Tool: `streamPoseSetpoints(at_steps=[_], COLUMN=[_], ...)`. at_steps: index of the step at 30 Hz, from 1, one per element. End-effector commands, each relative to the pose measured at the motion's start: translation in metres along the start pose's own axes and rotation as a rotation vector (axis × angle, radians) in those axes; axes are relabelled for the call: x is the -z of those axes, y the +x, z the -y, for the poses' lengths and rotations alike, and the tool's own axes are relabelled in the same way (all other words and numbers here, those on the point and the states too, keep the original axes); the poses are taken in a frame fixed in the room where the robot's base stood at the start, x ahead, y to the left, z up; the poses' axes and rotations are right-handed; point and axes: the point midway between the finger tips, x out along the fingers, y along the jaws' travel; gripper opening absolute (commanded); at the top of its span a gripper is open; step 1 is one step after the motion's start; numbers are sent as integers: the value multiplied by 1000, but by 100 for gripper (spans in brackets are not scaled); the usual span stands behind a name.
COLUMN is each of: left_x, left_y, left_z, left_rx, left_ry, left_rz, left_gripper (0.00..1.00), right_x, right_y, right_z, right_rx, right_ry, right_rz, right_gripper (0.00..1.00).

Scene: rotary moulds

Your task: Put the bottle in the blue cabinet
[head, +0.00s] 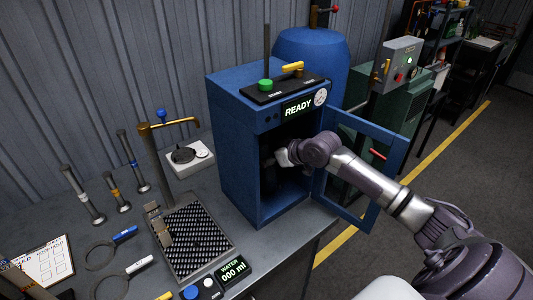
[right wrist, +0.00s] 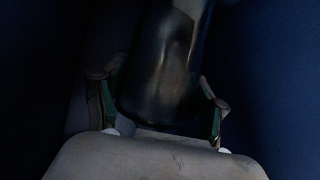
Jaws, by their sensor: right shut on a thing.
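The blue cabinet (head: 237,160) stands on the bench with its door (head: 365,165) swung open to the right. Its display reads READY. My right arm reaches in through the opening from the right. My right gripper (right wrist: 160,105) is inside the cabinet, with one finger on each side of a dark, glossy bottle (right wrist: 165,60), and it is shut on it. In the head view the bottle is hard to make out in the dark interior, and whether its base touches the cabinet floor cannot be told. My left gripper is not in the head view.
A black grated tray (head: 195,240) with a brass tap (head: 175,124) stands left of the cabinet. A water display (head: 232,270) reads 000 ml. Tools and a clipboard (head: 40,260) lie further left. A blue tank (head: 310,55) stands behind the cabinet.

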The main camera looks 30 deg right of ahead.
Motion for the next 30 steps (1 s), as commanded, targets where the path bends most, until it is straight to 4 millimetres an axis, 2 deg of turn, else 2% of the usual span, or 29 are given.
streamPoseSetpoints(at_steps=[1, 2, 13, 14, 15, 18, 30], left_x=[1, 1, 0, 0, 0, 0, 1], left_y=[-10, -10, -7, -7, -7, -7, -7], left_z=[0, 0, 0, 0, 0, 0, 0], left_rx=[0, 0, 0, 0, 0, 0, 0], left_ry=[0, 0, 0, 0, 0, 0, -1], left_rz=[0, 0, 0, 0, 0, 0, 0], left_gripper=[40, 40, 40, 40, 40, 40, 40], right_x=[5, 4, -2, -4, -3, -3, -2], right_y=[0, 2, 6, 7, 7, 6, 3], right_z=[-1, -2, -2, -1, -1, -1, -2], right_rx=[-1, -2, -2, -1, -1, -1, -2], right_ry=[2, 2, -1, -1, -1, -1, -1], right_rz=[-6, -7, -7, -2, -2, -2, -2], right_gripper=[1, 1, 1, 74, 81, 96, 96])
